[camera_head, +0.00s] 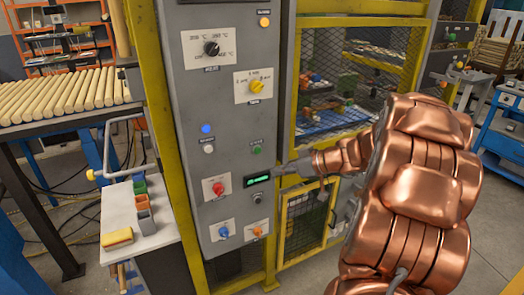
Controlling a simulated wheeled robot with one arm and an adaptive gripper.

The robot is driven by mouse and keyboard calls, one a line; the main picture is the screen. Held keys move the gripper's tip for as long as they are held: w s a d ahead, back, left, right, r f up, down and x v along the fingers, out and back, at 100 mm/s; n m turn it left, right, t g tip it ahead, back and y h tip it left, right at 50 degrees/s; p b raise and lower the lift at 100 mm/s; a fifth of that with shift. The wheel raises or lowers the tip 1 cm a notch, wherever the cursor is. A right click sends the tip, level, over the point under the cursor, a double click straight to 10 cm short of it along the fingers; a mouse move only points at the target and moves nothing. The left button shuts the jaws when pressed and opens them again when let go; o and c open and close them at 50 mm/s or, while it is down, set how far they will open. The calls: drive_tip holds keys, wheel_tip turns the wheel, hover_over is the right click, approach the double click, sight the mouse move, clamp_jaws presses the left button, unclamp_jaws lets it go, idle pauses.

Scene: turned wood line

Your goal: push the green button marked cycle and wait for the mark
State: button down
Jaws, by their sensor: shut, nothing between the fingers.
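A grey control panel (232,100) stands upright in the middle of the view, in a yellow frame. A small green button (256,150) sits on its right side under a small label too small to read. A dark display (258,180) with lit green characters is below it. My copper arm reaches in from the right. My gripper (279,170) is shut and empty, its tip at the panel's right edge, lower right of the green button and beside the display. It looks apart from the button; whether it touches the panel I cannot tell.
The panel also carries a black knob (211,48), a yellow knob (257,86), a lit blue lamp (207,128), a white button (209,149) and a red button (218,188). A yellow mesh guard (305,222) stands at right. A side table (120,212) holds small bins at left.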

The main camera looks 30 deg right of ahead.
sight(258, 150)
drive_tip(key=shift+w+d+p, duration=0.2)
drive_tip(key=shift+w+p, duration=0.8)
drive_tip(key=shift+w, duration=1.2)
drive_tip(key=shift+w+d+p, duration=0.2)
drive_tip(key=shift+w+p, duration=0.8)
drive_tip(key=shift+w, duration=1.15)
drive_tip(key=shift+w+f+b, duration=0.1)
drive_tip(key=shift+w+b, duration=0.2)
drive_tip(key=shift+b, duration=0.25)
drive_tip(key=shift+w+d+b, duration=0.1)
drive_tip(key=shift+w+b, duration=0.45)
drive_tip(key=shift+b, duration=0.1)
drive_tip(key=shift+s+b, duration=0.25)
drive_tip(key=shift+b, duration=0.25)
drive_tip(key=shift+s+b, duration=0.55)
drive_tip(key=shift+b, duration=0.1)
